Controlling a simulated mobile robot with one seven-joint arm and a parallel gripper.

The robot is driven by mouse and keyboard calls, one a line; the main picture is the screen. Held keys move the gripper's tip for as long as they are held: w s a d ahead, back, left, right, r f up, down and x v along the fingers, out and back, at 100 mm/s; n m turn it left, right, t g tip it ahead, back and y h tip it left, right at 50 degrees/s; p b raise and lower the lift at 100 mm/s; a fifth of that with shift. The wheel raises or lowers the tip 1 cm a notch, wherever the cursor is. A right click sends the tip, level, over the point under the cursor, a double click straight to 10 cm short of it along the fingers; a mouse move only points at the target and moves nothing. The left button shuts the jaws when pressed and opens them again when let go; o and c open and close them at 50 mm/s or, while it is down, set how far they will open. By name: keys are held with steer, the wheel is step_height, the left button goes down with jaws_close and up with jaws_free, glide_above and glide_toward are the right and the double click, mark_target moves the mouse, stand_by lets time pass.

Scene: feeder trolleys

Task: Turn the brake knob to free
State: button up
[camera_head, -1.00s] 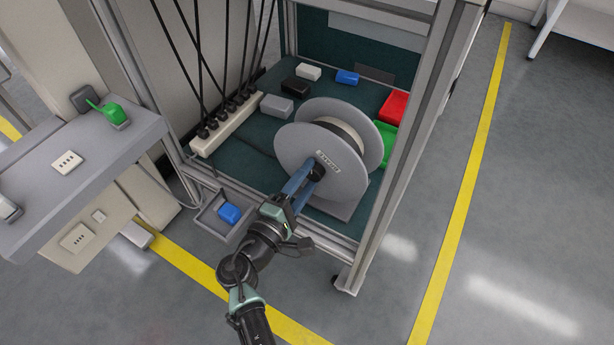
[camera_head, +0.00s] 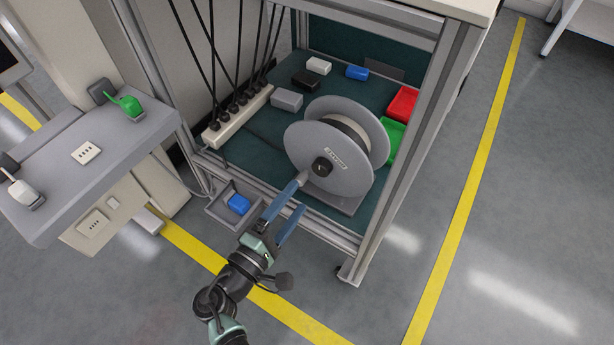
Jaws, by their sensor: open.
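The brake knob (camera_head: 322,168) is a small black knob at the centre of the grey reel's (camera_head: 358,172) front face. A light pointer mark shows on it, but it is too small to read its setting. A pale label with dark lettering sits on the reel face just above and right of the knob. My gripper (camera_head: 301,193) has two blue fingers spread apart, with nothing between them. It is in front of and below the knob, apart from it. The left finger's tip comes close to the reel's lower left edge.
The reel stands inside a trolley frame with a metal post (camera_head: 405,150) on the right and a front rail. A grey tray (camera_head: 214,211) with a blue block (camera_head: 238,204) is left of my gripper. Red (camera_head: 403,103) and green bins stand behind the reel.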

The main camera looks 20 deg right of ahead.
steer(key=shift+p+v, duration=0.4)
steer(key=shift+v, duration=1.95)
